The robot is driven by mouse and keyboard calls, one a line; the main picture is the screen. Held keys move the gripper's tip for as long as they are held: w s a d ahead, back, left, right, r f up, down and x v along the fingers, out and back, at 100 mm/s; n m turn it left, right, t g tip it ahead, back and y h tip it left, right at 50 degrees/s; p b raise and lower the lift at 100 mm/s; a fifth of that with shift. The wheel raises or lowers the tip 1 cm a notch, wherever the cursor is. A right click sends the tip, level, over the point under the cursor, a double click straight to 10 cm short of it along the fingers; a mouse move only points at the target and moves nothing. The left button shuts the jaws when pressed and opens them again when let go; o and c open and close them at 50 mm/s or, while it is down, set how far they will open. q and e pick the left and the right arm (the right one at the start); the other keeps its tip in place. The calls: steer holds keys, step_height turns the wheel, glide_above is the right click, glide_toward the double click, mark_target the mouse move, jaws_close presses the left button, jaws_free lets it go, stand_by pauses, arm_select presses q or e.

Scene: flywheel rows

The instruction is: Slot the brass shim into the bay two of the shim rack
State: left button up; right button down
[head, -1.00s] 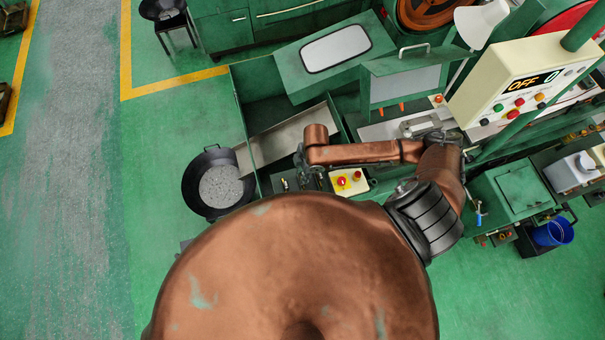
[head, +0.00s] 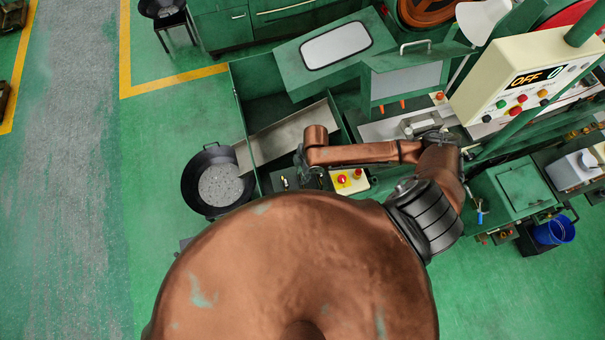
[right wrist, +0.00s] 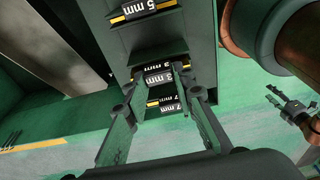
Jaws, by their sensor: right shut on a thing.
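My right gripper (head: 312,174) hangs from the copper forearm in the head view, above the green bench unit; its fingertips and load are too small to tell there. In the right wrist view the gripper (right wrist: 159,76) is shut on a small piece, apparently the brass shim (right wrist: 159,78), which shows a dark face marked "5 mm". Its brass body is mostly hidden. The dark shim rack (right wrist: 200,45) stands behind the fingertips, with yellow-edged millimetre labels above and below. I cannot tell whether the shim touches a bay. My left gripper (right wrist: 284,105) seems to be the small one at the right.
The head view shows a black pan of grey material (head: 221,186) left of the sloping chute (head: 285,135). A red-button box (head: 349,181) is close to my right gripper. The control panel (head: 525,80) stands farther right.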

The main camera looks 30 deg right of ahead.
steer(key=shift+f+b, duration=0.5)
steer(key=shift+f, duration=0.55)
steer(key=c, duration=1.5)
jaws_free()
steer(key=shift+c, duration=0.2)
steer(key=shift+r, duration=0.1)
step_height(320, 180, up, 12)
steer(key=d, duration=0.2)
steer(key=shift+s+f, duration=0.2)
steer(key=shift+s, duration=0.05)
steer(key=shift+s, duration=0.1)
